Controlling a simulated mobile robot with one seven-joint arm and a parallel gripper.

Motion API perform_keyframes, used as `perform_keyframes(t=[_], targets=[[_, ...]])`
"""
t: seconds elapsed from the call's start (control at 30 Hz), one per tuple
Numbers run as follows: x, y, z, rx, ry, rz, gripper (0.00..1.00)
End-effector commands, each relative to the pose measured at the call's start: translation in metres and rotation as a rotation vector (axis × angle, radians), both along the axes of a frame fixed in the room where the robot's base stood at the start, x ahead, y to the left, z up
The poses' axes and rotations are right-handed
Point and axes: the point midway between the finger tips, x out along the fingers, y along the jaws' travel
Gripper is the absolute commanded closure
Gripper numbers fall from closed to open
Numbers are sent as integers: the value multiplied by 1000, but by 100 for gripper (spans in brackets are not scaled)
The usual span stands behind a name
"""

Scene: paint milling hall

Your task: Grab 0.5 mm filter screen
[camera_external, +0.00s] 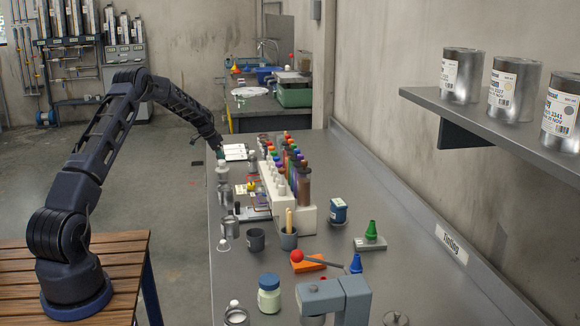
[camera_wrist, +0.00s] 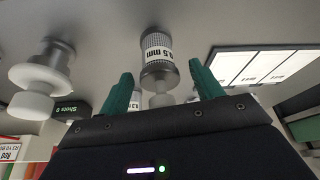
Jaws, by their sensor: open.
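The 0.5 mm filter screen (camera_wrist: 157,48) shows in the wrist view as a small metal mesh cylinder with a white "0.5 mm" label and a pale knob at its near end. My gripper (camera_wrist: 160,74) is open, with its two green fingers apart on either side of the knob end. The mesh body lies just beyond the fingertips, and I cannot tell whether a finger touches it. In the external view my gripper (camera_external: 219,151) is low over the left edge of the bench, and small metal pieces there are too small to identify by label.
In the wrist view, another metal piece with a white knob (camera_wrist: 42,80) stands at left, near a dark "Shots 0" label (camera_wrist: 72,108). White labelled panels (camera_wrist: 262,65) lie at right. In the external view, a bottle rack (camera_external: 280,200) stands right of my gripper on the grey bench (camera_external: 400,285).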

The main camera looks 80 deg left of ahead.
Motion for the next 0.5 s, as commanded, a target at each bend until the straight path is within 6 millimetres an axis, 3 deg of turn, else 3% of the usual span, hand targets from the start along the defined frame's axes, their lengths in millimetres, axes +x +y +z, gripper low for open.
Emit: perform_keyframes(t=[0.3, 0.5], targets=[[4, 1, -9, 1, -1, 0, 35], [4, 1, -9, 1, -1, 0, 72]])
